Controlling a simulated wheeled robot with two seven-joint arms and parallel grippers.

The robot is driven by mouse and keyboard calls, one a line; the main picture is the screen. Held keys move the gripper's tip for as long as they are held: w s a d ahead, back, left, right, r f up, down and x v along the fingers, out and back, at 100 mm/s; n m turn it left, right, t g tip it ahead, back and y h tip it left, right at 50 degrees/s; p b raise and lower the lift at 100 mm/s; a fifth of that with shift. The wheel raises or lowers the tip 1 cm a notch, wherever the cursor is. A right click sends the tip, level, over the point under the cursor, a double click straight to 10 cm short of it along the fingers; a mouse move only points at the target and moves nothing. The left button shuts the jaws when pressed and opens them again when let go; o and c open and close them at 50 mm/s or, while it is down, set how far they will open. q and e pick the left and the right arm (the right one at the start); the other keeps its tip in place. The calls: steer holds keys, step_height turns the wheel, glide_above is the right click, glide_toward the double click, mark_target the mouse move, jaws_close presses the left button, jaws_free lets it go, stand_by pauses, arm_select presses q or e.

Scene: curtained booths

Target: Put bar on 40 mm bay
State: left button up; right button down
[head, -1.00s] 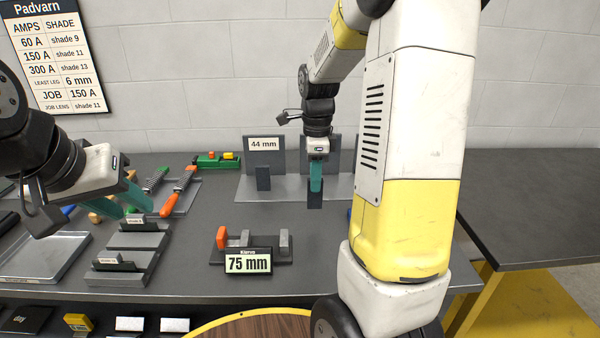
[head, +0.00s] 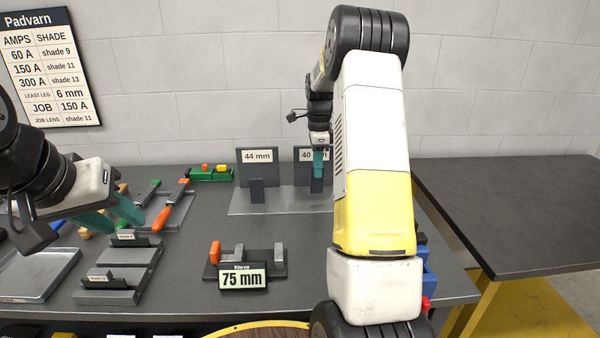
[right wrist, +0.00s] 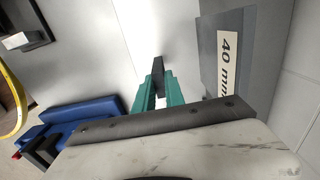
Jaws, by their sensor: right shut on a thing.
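My right gripper (head: 319,163) is shut on a dark grey bar (head: 317,185), which hangs upright below the teal fingertips in front of the 40 mm bay (head: 303,167). In the right wrist view the bar (right wrist: 158,75) stands between the fingers, beside the panel labelled 40 mm (right wrist: 228,62). I cannot tell whether its lower end touches the bright metal base. My arm and gripper hide part of the 40 mm bay. My left gripper (head: 115,216) is open and empty over the left of the bench.
The 44 mm bay (head: 257,168) stands left of the 40 mm one, with a dark upright piece (head: 257,190) before it. A block with a 75 mm sign (head: 241,279) is nearer. Blue items (head: 428,272) sit right of my arm. An orange-handled brush (head: 162,212) lies left.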

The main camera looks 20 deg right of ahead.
mark_target(317, 192)
steer(key=shift+f, duration=1.45)
steer(key=c, duration=1.4)
jaws_free()
steer(key=shift+f, duration=0.2)
